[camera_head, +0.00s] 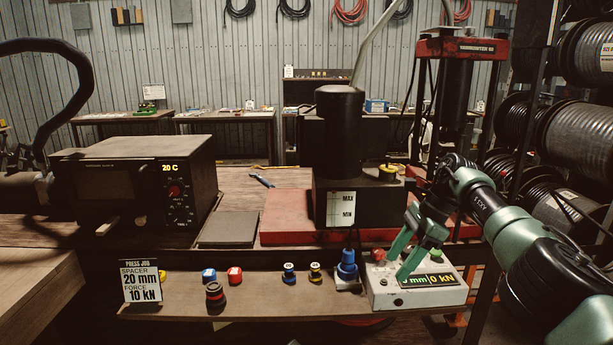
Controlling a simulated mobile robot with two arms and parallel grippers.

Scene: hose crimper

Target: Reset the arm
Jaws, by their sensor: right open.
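My right gripper (396,255) comes in from the right on a green and black arm. It is open, with its green fingers spread and nothing visible between them. The fingers are over the white control box (440,288), which has a red button (378,255), a green button (436,255) and a display reading 0 kN. I cannot tell whether a fingertip touches the box. My left gripper is not in view.
A shelf (260,296) holds a press job sign (142,281) reading spacer 20 mm, force 10 kN, several small coloured pieces and a blue plug (347,266). Behind stand a black pump (340,130) on a red base, a black 20 C unit (140,180) and a red press (463,48).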

